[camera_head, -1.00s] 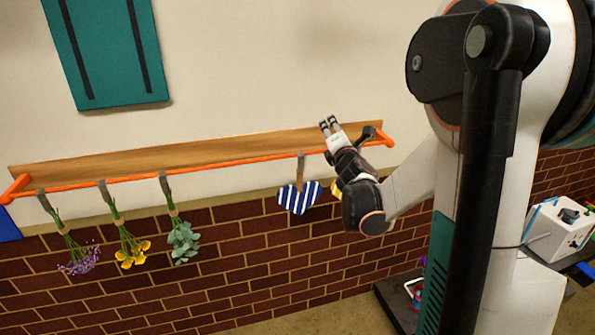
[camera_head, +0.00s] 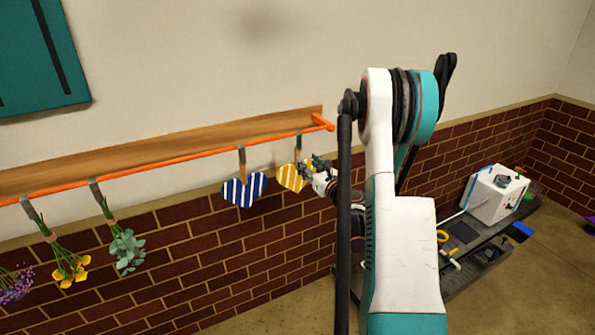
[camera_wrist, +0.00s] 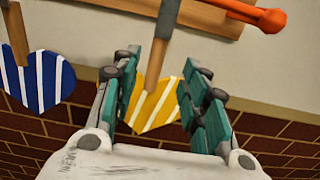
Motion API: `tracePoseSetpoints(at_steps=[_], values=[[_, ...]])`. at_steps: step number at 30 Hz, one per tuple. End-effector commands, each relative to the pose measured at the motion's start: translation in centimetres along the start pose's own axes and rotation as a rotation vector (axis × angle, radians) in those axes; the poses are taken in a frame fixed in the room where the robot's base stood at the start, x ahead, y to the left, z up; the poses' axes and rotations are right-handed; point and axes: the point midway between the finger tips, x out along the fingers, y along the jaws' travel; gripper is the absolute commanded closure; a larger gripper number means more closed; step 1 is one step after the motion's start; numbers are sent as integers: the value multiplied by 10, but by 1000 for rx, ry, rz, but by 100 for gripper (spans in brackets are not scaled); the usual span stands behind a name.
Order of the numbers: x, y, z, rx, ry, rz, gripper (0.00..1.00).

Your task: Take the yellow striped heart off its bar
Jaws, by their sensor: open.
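The yellow and white striped heart (camera_head: 289,178) hangs by a tan strap and grey clip from the orange bar (camera_head: 170,171), near the bar's right end. In the wrist view the heart (camera_wrist: 154,107) shows between the open fingers of my gripper (camera_wrist: 160,95), with its strap rising up to the grey clip (camera_wrist: 166,35). The fingers stand on either side of it, apart from it as far as I can see. In the head view my gripper (camera_head: 318,172) is at the heart's right side and partly covers it.
A blue and white striped heart (camera_head: 244,190) hangs close on the left. Several bunches hang farther left, among them yellow flowers (camera_head: 70,271) and green leaves (camera_head: 127,250). A brick wall is behind. A dark bench (camera_head: 492,250) with a white box (camera_head: 496,194) stands right.

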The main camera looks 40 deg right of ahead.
Motion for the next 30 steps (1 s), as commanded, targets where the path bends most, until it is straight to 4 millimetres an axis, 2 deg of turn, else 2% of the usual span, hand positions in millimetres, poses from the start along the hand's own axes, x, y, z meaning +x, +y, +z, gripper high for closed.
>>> tracePoseSetpoints(at_steps=[3,11,19,23,29,30], values=[[18,1,-2,1,0,2,59],[36,2,-1,2,-1,2,59],[72,4,-1,2,-1,2,59],[79,4,0,2,-1,0,59],[80,3,1,2,-1,0,59],[80,3,1,2,-1,0,66]])
